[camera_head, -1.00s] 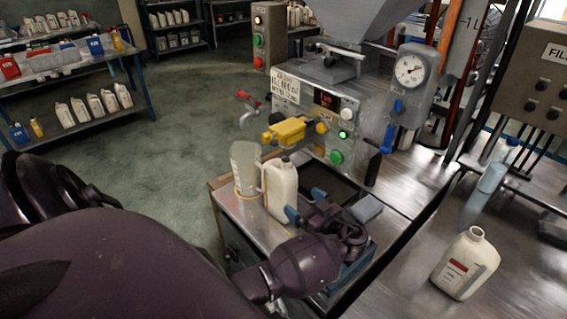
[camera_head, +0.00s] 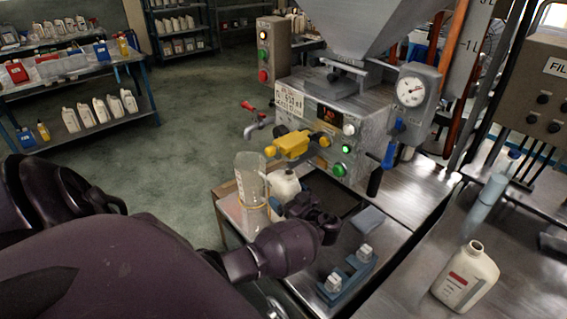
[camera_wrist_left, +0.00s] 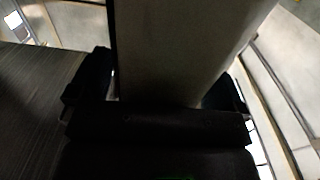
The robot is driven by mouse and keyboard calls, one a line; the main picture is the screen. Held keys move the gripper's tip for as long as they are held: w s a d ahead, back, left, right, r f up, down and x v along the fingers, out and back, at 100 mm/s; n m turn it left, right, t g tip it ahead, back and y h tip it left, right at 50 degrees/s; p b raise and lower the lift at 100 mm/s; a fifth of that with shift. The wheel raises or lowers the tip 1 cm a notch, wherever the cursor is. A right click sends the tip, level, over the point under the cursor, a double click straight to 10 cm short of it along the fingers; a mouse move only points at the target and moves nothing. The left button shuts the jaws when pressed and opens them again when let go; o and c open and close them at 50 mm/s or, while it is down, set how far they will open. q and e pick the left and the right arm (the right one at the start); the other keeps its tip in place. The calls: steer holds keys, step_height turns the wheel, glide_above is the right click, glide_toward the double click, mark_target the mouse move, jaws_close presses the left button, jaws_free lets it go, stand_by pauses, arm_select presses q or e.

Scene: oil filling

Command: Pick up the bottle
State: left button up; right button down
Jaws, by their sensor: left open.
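A white bottle (camera_head: 285,183) stands on the metal bench under the filling machine, beside a clear measuring jug (camera_head: 249,190). My left gripper (camera_head: 290,201) is at this bottle, and its wrist hides the bottle's lower part in the head view. In the left wrist view the bottle's pale body (camera_wrist_left: 185,50) stands between the dark fingers of the left gripper (camera_wrist_left: 155,88), one on each side. The jaws are open. I cannot tell whether a finger touches the bottle. A second white bottle (camera_head: 466,277) with a red label stands on the right bench. My right gripper is not in view.
The filling machine (camera_head: 335,125) with its yellow nozzle part (camera_head: 291,146) rises behind the bottle and jug. A blue fixture (camera_head: 347,278) with two pale blocks is at the bench's front. Shelves with bottles (camera_head: 85,110) stand far left.

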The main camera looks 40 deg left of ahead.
arm_select(q)
jaws_close()
stand_by(0.5)
steer(key=shift+r+b, duration=0.35)
steer(key=shift+b, duration=0.05)
steer(key=s+a+b, duration=0.1)
steer(key=s, duration=1.6)
steer(key=shift+s+a, duration=0.3)
steer(key=shift+s, duration=0.15)
stand_by(0.3)
